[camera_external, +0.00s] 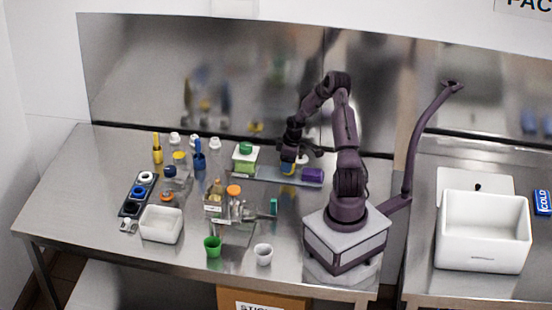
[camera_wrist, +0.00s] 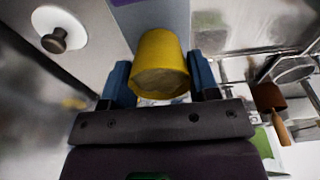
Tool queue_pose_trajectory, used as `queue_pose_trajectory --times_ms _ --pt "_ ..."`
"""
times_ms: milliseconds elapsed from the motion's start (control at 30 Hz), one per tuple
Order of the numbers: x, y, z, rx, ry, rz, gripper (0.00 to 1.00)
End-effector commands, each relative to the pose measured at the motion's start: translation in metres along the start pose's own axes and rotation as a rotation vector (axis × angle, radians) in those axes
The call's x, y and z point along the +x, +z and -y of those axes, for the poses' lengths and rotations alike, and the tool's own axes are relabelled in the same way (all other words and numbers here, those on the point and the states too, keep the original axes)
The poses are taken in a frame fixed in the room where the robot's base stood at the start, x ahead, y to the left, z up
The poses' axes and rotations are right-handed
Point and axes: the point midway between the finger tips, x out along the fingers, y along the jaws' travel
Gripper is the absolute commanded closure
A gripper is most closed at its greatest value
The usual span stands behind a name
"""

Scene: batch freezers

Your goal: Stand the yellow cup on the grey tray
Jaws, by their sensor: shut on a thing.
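The yellow cup (camera_wrist: 160,62) is between the two blue fingers of my gripper (camera_wrist: 161,78), which is shut on it. In the outside view my gripper (camera_external: 289,164) points down over the grey tray (camera_external: 262,176), with a bit of the yellow cup (camera_external: 287,170) showing at its tip. The cup is low, at or just above the tray; I cannot tell whether it touches. Part of the tray's grey surface (camera_wrist: 165,15) shows beyond the cup in the wrist view.
A purple object (camera_external: 312,175) lies on the tray's right end, close to my gripper. A green-lidded container (camera_external: 245,158) stands at its left end. Bottles, jars and a white bin (camera_external: 161,224) crowd the left. Green (camera_external: 212,247) and white (camera_external: 263,254) cups stand in front.

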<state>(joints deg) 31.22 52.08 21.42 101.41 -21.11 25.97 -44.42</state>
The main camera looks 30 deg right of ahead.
Motion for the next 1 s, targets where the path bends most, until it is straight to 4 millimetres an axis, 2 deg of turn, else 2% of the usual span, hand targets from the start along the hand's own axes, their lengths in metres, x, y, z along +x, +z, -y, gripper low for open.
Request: queue_pose_trajectory --times_ms 133,500,533,633,1000 --pt "0.015 0.003 0.0 -0.001 0.0 0.0 0.69" --pt "0.018 0.003 0.0 -0.001 0.001 0.0 0.69" --pt "0.019 0.003 0.0 -0.001 0.001 0.0 0.43" --pt "0.018 0.003 0.0 -0.001 0.001 -0.001 0.2" --pt "0.012 0.003 0.0 0.0 0.003 -0.001 0.2"
